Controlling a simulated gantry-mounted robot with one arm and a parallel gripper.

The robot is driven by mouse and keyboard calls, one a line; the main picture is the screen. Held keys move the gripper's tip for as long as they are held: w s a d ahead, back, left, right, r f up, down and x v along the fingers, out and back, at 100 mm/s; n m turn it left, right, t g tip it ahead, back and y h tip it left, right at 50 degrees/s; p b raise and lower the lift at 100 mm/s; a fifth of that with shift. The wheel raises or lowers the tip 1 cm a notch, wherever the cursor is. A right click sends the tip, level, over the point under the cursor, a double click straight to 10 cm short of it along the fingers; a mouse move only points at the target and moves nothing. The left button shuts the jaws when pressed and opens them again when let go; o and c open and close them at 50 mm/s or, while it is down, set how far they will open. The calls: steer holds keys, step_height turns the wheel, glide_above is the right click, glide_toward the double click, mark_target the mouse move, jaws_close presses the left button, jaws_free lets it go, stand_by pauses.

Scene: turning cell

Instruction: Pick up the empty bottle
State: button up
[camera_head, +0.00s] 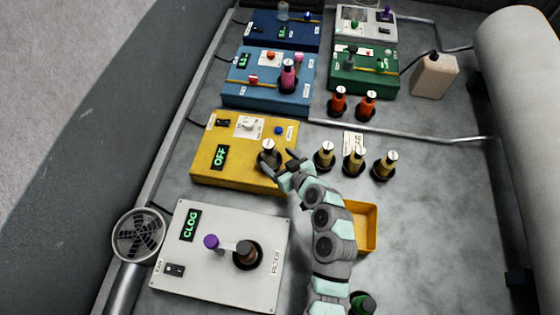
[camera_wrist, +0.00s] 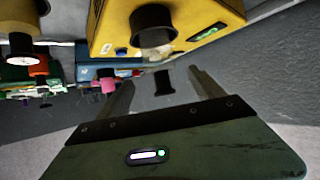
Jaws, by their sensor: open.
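A white-capped bottle (camera_head: 268,147) stands upright in the dark socket of the yellow station (camera_head: 212,137), whose display reads OFF. I cannot tell whether it is empty. My gripper (camera_head: 281,169) is open right beside this socket, at its lower right. In the wrist view the open fingers (camera_wrist: 161,77) point toward the black socket ring (camera_wrist: 153,26) on the yellow station (camera_wrist: 110,22). A pale, blurred shape with a dark part shows between the fingers; I cannot tell whether it is touched. Another clear bottle (camera_head: 283,11) stands at the dark blue station.
Several yellowish bottles (camera_head: 324,155) stand in dark holders to the right. Two orange bottles (camera_head: 338,101) stand farther back. A yellow tray (camera_head: 371,213) lies right of my arm. The grey CLOG station (camera_head: 187,275) is at the lower left.

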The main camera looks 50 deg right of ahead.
mark_target(272, 155)
steer(key=shift+s+f, duration=0.3)
steer(key=shift+f, duration=0.1)
steer(key=x, duration=0.4)
steer(key=shift+w+a, duration=0.1)
steer(key=shift+w, duration=0.05)
steer(key=shift+w+f, duration=0.25)
steer(key=shift+w, duration=0.35)
steer(key=shift+p+x, duration=0.55)
steer(key=shift+x, duration=2)
steer(key=shift+f, duration=0.1)
steer(key=shift+c, duration=0.6)
steer(key=c, duration=1.4)
